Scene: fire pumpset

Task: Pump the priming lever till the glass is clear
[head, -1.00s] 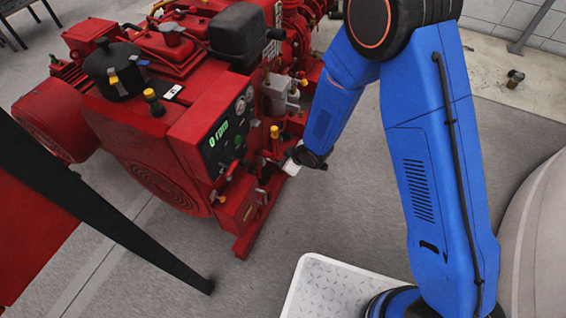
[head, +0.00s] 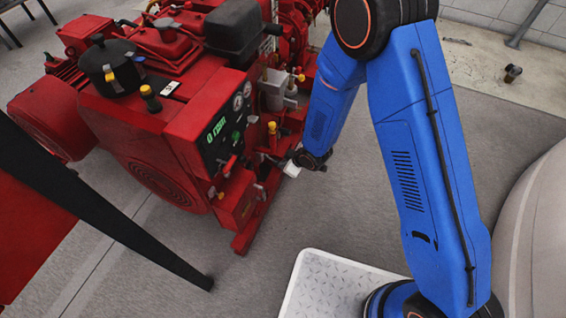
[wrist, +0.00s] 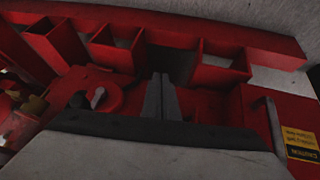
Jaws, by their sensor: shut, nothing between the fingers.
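The red pumpset (head: 170,110) stands at left centre in the head view, with its panel facing me. A grey unit with a pale bowl (head: 275,88) sits right of the panel; whether this is the glass, and what is in it, I cannot tell. A yellow-topped fitting (head: 273,128) stands below it. I cannot single out the priming lever for sure. My gripper (head: 291,168) is low at the pumpset's right side. In the wrist view my gripper (wrist: 160,96) has its fingers together and empty, over the red base frame.
The wrist view shows open red box sections (wrist: 220,70), a bent grey rod (wrist: 275,125) and a yellow caution label (wrist: 301,145) near the fingers. A black sloping bar (head: 90,205) crosses the left of the head view.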

